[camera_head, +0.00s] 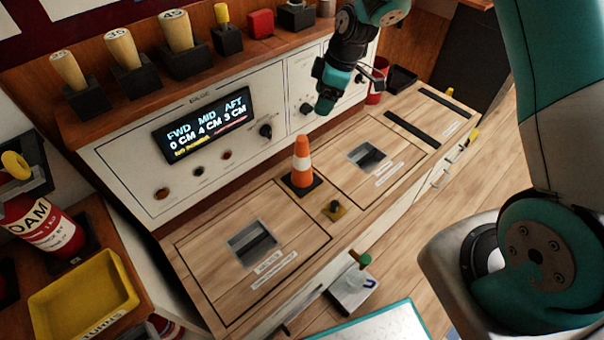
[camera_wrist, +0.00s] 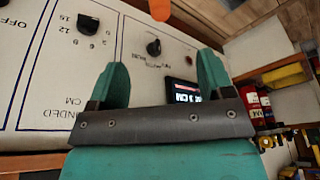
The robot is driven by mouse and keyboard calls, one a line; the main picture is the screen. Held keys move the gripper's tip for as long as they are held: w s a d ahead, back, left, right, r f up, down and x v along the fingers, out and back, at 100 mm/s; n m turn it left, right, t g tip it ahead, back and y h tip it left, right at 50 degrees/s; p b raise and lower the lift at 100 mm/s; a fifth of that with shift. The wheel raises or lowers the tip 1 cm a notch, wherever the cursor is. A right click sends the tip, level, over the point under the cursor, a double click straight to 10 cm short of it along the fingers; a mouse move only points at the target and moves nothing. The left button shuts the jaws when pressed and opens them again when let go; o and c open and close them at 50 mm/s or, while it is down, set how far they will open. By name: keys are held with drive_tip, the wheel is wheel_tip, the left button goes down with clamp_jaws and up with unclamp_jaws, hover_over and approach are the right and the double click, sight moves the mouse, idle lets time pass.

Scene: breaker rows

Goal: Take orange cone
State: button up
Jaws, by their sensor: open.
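The orange cone (camera_head: 302,160) with white bands and a dark square base stands upright on the wooden counter, between two hatch panels with metal recesses. My gripper (camera_head: 326,98) is above and to the right of the cone in the head view, in front of the white control panel, apart from the cone. In the wrist view my gripper (camera_wrist: 165,80) shows two teal fingers spread apart with nothing between them. A blurred orange shape at the top edge of the wrist view may be the cone, but I cannot be sure.
The control panel with a lit display (camera_head: 207,125) rises behind. A red cup (camera_head: 376,88) stands at the back right. A yellow tray (camera_head: 84,295) is at the lower left.

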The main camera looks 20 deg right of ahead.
sight(302, 137)
drive_tip(key=x, duration=1.1)
drive_tip(key=shift+f, duration=0.3)
drive_tip(key=shift+a+b+x, duration=0.15)
drive_tip(key=shift+b+x, duration=0.05)
drive_tip(key=shift+x, duration=1.25)
drive_tip(key=shift+a+b+x, duration=0.15)
drive_tip(key=shift+x, duration=1.35)
drive_tip(key=shift+w+r, duration=0.1)
drive_tip(key=shift+r, duration=0.05)
drive_tip(key=c, duration=1.3)
clamp_jaws()
drive_tip(key=shift+r, duration=0.1)
